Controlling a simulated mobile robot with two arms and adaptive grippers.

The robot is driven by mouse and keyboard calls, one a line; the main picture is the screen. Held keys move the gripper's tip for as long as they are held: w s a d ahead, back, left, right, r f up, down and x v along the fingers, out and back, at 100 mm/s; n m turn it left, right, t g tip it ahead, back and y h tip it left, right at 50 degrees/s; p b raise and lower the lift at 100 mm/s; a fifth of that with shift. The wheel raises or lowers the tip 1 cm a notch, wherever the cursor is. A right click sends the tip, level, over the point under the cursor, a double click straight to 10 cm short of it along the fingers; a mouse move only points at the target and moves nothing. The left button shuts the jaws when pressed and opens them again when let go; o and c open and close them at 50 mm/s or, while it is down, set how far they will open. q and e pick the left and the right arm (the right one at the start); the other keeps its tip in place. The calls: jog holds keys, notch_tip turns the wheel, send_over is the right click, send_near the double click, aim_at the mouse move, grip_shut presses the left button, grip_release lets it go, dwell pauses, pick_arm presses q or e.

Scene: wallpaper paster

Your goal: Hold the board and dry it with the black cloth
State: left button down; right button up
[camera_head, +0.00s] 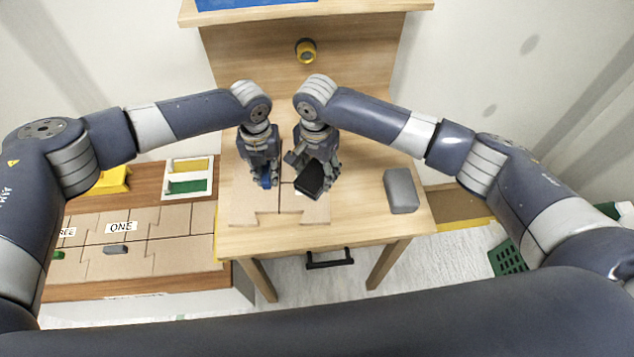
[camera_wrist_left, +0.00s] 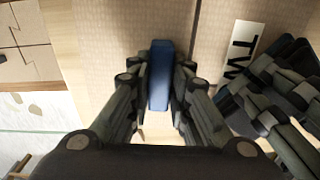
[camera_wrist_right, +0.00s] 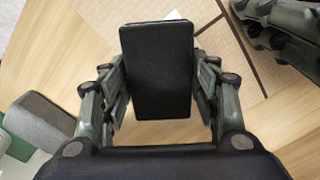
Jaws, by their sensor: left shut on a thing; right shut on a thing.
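The brown board (camera_head: 243,207) lies flat on the small wooden table and has a dark seam and a cut-out front edge. A white label (camera_wrist_left: 243,48) with partly hidden letters shows on it in the left wrist view. My left gripper (camera_head: 264,178) is shut on the board's blue handle (camera_wrist_left: 158,75). My right gripper (camera_head: 312,177) is shut on the black cloth (camera_wrist_right: 158,70), which looks like a dark block. It holds the cloth over the right part of the board, close beside my left gripper. Whether the cloth touches the board I cannot tell.
A grey block (camera_head: 401,190) sits on the table's right side. At left, a lower bench holds more boards (camera_head: 175,222) and a white tray (camera_head: 188,164). A green crate (camera_head: 508,258) stands at right.

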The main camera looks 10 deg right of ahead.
jog(key=w, duration=0.8)
jog(key=shift+w+d, duration=0.35)
jog(key=shift+d, duration=0.05)
notch_tip(320, 180, up, 8)
pick_arm(q)
jog(key=shift+w, duration=0.1)
pick_arm(e)
jog(key=shift+r, duration=0.1)
jog(key=shift+o, duration=1.1)
jog(key=shift+c, duration=0.6)
pick_arm(q)
jog(key=c, duration=1.4)
grip_release()
